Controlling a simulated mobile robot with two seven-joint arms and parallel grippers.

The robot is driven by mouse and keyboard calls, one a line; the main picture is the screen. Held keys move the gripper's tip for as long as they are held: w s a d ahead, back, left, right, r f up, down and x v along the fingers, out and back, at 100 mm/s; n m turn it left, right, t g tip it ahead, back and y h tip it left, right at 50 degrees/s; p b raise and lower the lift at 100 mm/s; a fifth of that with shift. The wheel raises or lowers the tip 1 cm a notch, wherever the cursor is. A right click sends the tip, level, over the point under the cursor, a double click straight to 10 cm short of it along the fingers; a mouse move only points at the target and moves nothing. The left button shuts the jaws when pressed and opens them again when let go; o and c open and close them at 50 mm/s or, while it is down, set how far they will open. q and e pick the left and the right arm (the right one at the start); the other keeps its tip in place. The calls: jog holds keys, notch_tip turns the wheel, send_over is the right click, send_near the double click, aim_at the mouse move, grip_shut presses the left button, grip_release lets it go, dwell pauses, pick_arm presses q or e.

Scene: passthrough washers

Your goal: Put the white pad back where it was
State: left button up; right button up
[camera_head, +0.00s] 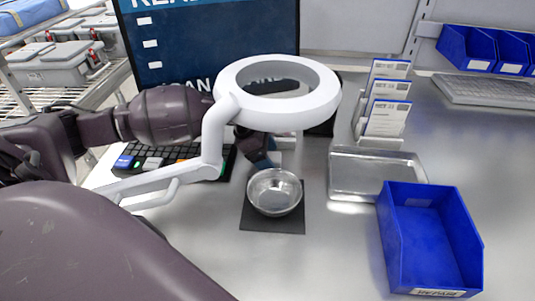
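A small pale flat patch (287,159), which may be the white pad, shows just behind the steel bowl (274,192). The bowl rests on a black square mat (291,224). My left gripper (262,160) is dark and points down beside the pale patch, behind the bowl. The white ring lamp (330,97) stands in front of my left wrist and hides part of it. The fingertips are too small and covered to tell whether they are open or touching the patch. My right gripper is out of view.
A keyboard (146,151) lies left of the bowl. An empty-looking steel tray (372,190) and a blue bin (428,240) stand to the right. Card holders (388,118) stand behind the tray. The white lamp arm (150,181) crosses the left side. The front middle table is clear.

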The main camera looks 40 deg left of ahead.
pick_arm(q)
jog(key=shift+r, duration=0.25)
jog(key=v, duration=1.1)
jog(key=shift+a+r+p, duration=0.15)
jog(key=shift+r+p, duration=0.2)
jog(key=shift+s, duration=0.15)
jog(key=shift+s, duration=0.1)
